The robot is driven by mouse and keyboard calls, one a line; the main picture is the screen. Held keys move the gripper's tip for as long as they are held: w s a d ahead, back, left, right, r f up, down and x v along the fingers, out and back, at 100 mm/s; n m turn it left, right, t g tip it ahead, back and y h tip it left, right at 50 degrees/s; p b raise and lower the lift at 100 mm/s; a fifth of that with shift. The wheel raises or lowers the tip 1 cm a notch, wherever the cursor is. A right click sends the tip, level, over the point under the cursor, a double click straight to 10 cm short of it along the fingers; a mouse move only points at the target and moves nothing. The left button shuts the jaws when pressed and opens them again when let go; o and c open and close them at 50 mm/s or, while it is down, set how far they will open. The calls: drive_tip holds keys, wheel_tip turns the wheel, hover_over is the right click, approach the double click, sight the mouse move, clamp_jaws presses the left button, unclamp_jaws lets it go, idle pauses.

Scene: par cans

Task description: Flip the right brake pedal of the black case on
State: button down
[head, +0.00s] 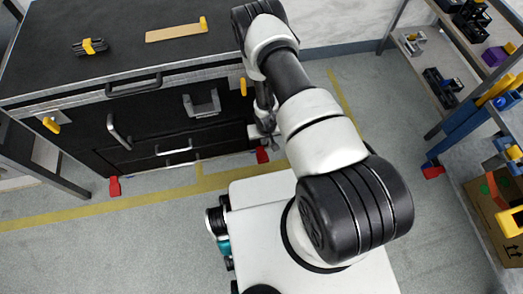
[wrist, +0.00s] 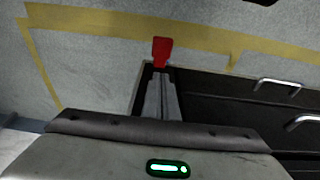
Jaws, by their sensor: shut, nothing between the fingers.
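The black case (head: 215,135) stands at the left in the head view, with drawers and handles on its front. Its right brake pedal (head: 262,155) is red and sits low at the right front corner. In the wrist view this red pedal (wrist: 161,50) lies just beyond my fingertips; I cannot tell whether they touch it. My gripper (wrist: 161,75) is shut and empty, pointing down along the case's corner. In the head view my arm hides most of the gripper. The left brake pedal (head: 114,186) is red too, at the other front corner.
A wooden strip (head: 176,33) and a small black and yellow object (head: 90,47) lie on the case top. Drawer handles (wrist: 278,83) stick out near my gripper. Shelving with bins stands at the right, with a cardboard box (head: 485,215). Grey floor before the case is clear.

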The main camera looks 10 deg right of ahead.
drive_tip(key=shift+s+f, duration=0.3)
drive_tip(key=shift+f, duration=0.4)
drive_tip(key=b, duration=0.5)
approach(264, 162)
drive_tip(key=w+f, duration=0.2)
drive_tip(key=f, duration=0.1)
drive_tip(key=w+f, duration=0.1)
drive_tip(key=f, duration=0.1)
drive_tip(key=shift+w, duration=0.35)
drive_tip(key=shift+s+f, duration=0.1)
drive_tip(key=shift+f, duration=0.3)
drive_tip(key=shift+s, duration=0.1)
drive_tip(key=shift+s+f, duration=0.15)
drive_tip(key=shift+f, duration=0.1)
drive_tip(key=shift+s+f, duration=0.1)
drive_tip(key=shift+f, duration=0.1)
drive_tip(key=shift+s+f, duration=0.3)
drive_tip(key=shift+f, duration=0.25)
drive_tip(key=shift+s+f, duration=0.3)
drive_tip(key=shift+f, duration=0.2)
drive_tip(key=shift+s+f, duration=0.25)
drive_tip(key=shift+f, duration=0.8)
